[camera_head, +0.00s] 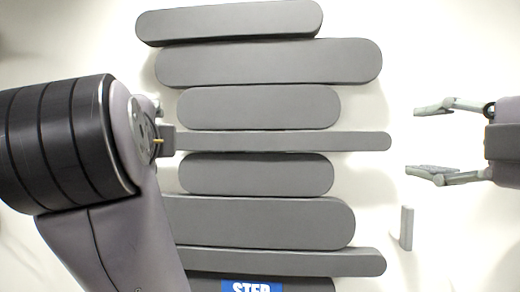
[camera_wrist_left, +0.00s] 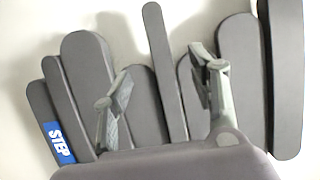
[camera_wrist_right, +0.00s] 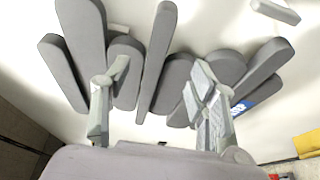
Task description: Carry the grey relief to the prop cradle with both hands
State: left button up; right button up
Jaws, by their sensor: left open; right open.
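The grey relief (camera_head: 260,107) is a stack of several rounded horizontal bars on a pale wall. It also shows in the left wrist view (camera_wrist_left: 165,75) and the right wrist view (camera_wrist_right: 155,60). My right gripper (camera_head: 420,141) is open and empty, to the right of the relief with a gap between them. In the right wrist view its fingers (camera_wrist_right: 150,90) stand apart, with a thin long bar seen between them. My left gripper's fingers (camera_wrist_left: 162,72) are open, with the thin bar seen between them; contact is unclear. My left arm mostly hides that gripper in the head view. No prop cradle is recognizable.
A blue STEP label (camera_head: 252,287) sits at the relief's bottom edge. A small pale block (camera_head: 406,228) is on the wall at lower right. A yellow object (camera_wrist_right: 308,145) shows at the right wrist view's right edge. The wall right of the relief is mostly bare.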

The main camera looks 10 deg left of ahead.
aim_at(362, 140)
pick_arm(q)
jog(key=x, duration=1.7)
jog(key=shift+f, duration=0.4)
pick_arm(e)
jog(key=x, duration=1.7)
jog(key=shift+f, duration=0.15)
pick_arm(q)
jog(key=shift+d+r, duration=0.1)
jog(key=shift+w, duration=0.1)
jog(key=c, duration=0.4)
pick_arm(e)
jog(key=shift+w, duration=0.1)
jog(key=c, duration=0.4)
pick_arm(q)
grip_shut()
pick_arm(e)
grip_shut()
pick_arm(q)
jog(key=shift+r, duration=0.2)
pick_arm(e)
jog(key=shift+r, duration=0.3)
